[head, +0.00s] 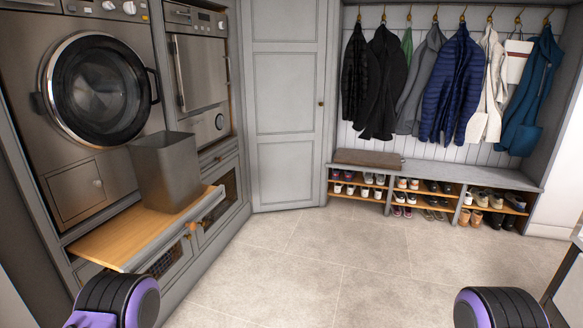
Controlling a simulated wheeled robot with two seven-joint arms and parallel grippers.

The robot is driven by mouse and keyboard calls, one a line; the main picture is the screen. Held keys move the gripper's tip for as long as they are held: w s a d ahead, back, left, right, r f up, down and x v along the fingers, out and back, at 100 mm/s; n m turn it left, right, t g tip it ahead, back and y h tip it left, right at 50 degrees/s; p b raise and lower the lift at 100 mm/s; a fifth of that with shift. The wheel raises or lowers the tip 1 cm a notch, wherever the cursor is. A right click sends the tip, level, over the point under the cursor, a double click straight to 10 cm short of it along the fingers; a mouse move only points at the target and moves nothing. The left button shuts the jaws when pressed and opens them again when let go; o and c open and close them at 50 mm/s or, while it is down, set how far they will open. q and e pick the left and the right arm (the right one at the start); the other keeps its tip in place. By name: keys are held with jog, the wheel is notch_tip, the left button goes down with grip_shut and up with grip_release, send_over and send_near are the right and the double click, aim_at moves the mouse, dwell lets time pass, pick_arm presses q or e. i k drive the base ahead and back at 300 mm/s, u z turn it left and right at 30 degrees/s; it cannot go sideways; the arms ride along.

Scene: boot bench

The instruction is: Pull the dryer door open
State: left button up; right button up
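The dryer (125,150) is the steel front-loading machine built into the cabinets on the left. Its round door (98,88) has dark glass in a bright metal ring and looks shut. A dark bar handle (153,86) stands on the right side of the door. Control knobs sit on the panel above it. Neither gripper is in view. Only purple and black links of my arms show at the bottom left and bottom right, well below and away from the door.
A wooden shelf (112,243) is pulled out below the dryer, with a grey bin (166,172) standing on it near the door's lower right. A steel oven-like appliance (202,72) is beside the dryer. The tiled floor (290,265) is clear. A shoe bench (445,172) stands at the back.

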aim_at(199, 62)
jog(key=z, duration=0.05)
jog(key=i, duration=2.65)
jog(key=u, duration=0.15)
jog(key=i, duration=1.7)
jog(key=u, duration=0.15)
